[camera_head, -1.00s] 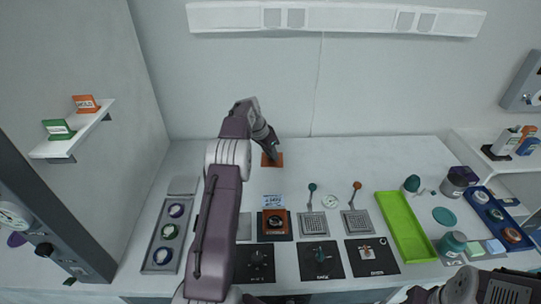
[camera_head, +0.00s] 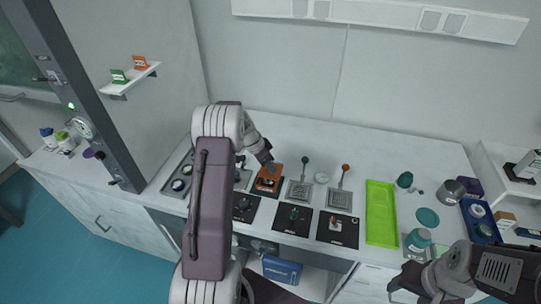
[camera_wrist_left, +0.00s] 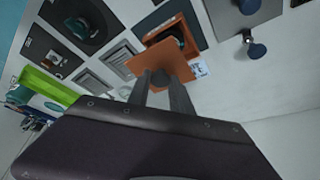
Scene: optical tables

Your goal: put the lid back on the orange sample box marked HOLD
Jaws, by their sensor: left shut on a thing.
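My left gripper (camera_head: 268,163) is shut on the dark knob of an orange lid (camera_head: 277,168). In the left wrist view the lid (camera_wrist_left: 172,58) is a flat orange square, with the fingers (camera_wrist_left: 161,88) either side of its knob. The orange sample box (camera_head: 266,186) sits open on the table, a dark round thing inside. In the wrist view the box (camera_wrist_left: 160,36) shows just beyond the lid, partly hidden by it. The lid is at the box's back side; its height above the box is unclear. My right gripper (camera_head: 418,284) is at the lower right; its jaws are unclear.
A white label card (camera_wrist_left: 200,69) lies by the box. Grey grid plates with upright knobbed levers (camera_head: 299,192) stand to its right, black plates (camera_head: 292,219) in front. A lime tray (camera_head: 381,238) is further right. An orange sign (camera_head: 140,62) is on the wall shelf.

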